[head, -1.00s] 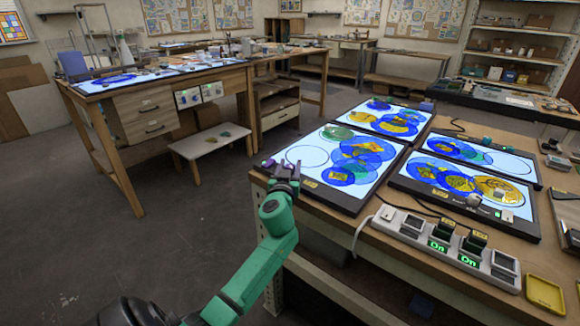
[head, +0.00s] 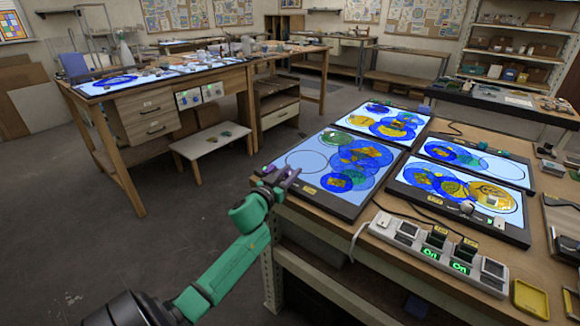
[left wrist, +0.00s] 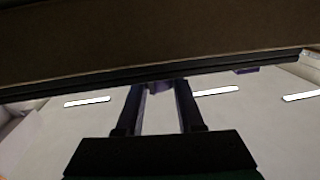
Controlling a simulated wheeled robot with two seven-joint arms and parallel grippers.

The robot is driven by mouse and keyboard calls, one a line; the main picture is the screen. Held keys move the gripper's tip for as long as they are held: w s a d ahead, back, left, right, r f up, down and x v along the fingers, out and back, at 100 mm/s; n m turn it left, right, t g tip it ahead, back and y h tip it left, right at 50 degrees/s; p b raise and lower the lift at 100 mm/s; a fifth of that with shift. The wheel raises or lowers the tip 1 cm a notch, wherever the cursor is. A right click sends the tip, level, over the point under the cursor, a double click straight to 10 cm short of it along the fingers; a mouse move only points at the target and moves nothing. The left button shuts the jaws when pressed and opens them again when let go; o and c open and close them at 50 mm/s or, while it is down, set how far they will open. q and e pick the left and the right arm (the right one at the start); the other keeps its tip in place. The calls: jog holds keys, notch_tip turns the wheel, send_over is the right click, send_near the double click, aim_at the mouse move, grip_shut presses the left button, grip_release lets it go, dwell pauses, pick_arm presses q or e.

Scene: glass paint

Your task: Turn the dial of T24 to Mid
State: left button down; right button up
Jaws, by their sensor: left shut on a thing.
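The near-left light panel (head: 297,183) is a dark-framed tablet on the right bench, with overlapping blue, green and yellow glass discs on its lit face. A yellow label (head: 309,190) sits on its front frame, too small to read, so I cannot confirm it is T24. My left gripper (head: 281,174) is at the panel's front-left corner. In the left wrist view its fingers (left wrist: 160,90) are shut on a small purple knob (left wrist: 160,86) below a dark edge. A second purple piece (left wrist: 246,70) shows to the right. The dial's marks are not visible. My right gripper is not in view.
Other lit panels (head: 481,223) lie behind and right of this one. A white power strip (head: 381,224) with green "On" lights and plugs stands in front, with a yellow tray (head: 530,299) beside it. Open floor (head: 150,255) lies left of the bench.

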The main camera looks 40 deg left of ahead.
pick_arm(q)
jog(key=m+h, duration=0.2)
jog(key=h, duration=0.1)
jog(key=shift+a+r+p, duration=0.1)
jog(key=shift+p, duration=0.25)
jog(key=m+h, duration=0.1)
jog(key=h+b, duration=0.1)
jog(key=h, duration=0.1)
jog(key=shift+f+m, duration=0.25)
jog(key=shift+m, duration=0.15)
jog(key=m+g+h+b, duration=0.1)
jog(key=m+h+b, duration=0.2)
jog(key=h+b, duration=0.1)
jog(key=shift+f+b, duration=0.1)
jog(key=shift+b, duration=0.55)
jog(key=shift+r+m+g+h+b, duration=0.2)
jog(key=shift+m+g+h+b, duration=0.3)
jog(key=shift+h, duration=0.3)
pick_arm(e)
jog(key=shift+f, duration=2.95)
pick_arm(q)
jog(key=c, duration=0.5)
grip_release()
jog(key=shift+c, duration=0.2)
